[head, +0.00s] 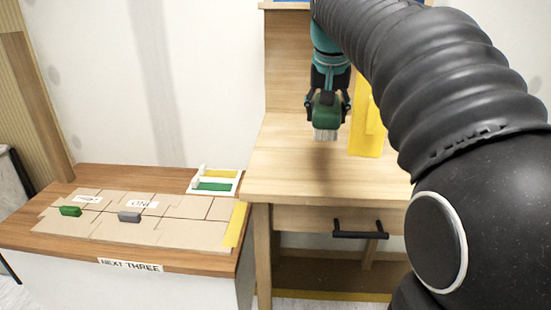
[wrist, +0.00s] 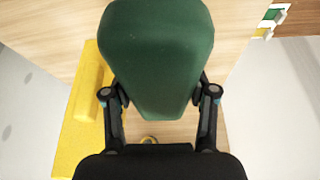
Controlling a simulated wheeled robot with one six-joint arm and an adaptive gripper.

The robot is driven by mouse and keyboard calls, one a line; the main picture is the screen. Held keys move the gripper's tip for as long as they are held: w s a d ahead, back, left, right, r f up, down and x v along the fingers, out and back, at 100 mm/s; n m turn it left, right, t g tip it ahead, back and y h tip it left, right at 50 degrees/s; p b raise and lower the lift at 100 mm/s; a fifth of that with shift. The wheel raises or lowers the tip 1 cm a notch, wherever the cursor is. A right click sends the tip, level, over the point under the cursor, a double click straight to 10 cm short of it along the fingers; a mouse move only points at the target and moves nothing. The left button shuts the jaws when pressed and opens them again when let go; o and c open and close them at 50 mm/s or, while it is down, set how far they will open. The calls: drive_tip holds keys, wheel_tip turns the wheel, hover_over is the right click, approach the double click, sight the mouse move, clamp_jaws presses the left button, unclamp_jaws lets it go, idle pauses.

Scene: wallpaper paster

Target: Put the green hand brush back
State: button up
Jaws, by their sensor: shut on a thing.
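The green hand brush (head: 327,108) is held in my gripper (head: 327,98), with its pale bristles pointing down above the wooden desk (head: 290,160). In the wrist view the brush's green back (wrist: 157,50) fills the upper middle. The two fingers of my gripper (wrist: 160,100) close on its sides. A gap shows between the bristles and the desk top in the head view. A white tray (head: 195,185) with a green strip and a yellow strip lies on the lower table to the left. The tray's edge also shows at the upper right of the wrist view (wrist: 266,30).
The lower table (head: 110,180) bears cardboard panels, a small green block (head: 70,211) and a grey block (head: 129,217). The desk's left part is clear.

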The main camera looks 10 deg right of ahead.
hover_over(277, 157)
drive_tip(key=s, duration=0.1)
wheel_tip(277, 157, down, 7)
drive_tip(key=shift+a+r, duration=0.1)
drive_tip(key=shift+a, duration=0.05)
drive_tip(key=shift+f, duration=1.9)
drive_tip(key=o, duration=1.2)
drive_tip(key=shift+f+b, duration=0.1)
drive_tip(key=shift+b, duration=0.3)
drive_tip(key=shift+f+b, duration=0.25)
drive_tip(key=shift+b, duration=0.05)
drive_tip(key=p+v, duration=0.2)
drive_tip(key=v, duration=1.2)
drive_tip(key=shift+r, duration=0.1)
drive_tip(key=s+f+n, duration=0.1)
drive_tip(key=s+f, duration=0.6)
drive_tip(key=s, duration=0.1)
drive_tip(key=s+d+f+n+t+y, duration=0.1)
drive_tip(key=s+f+n, duration=0.1)
drive_tip(key=s+f, duration=0.6)
drive_tip(key=s+f+n, duration=0.1)
drive_tip(key=s+f, duration=0.6)
drive_tip(key=s, duration=0.3)
drive_tip(key=shift+s+d+f+n+t+y, duration=0.15)
drive_tip(key=shift+d+n+t+y, duration=0.15)
drive_tip(key=shift+d+y, duration=0.1)
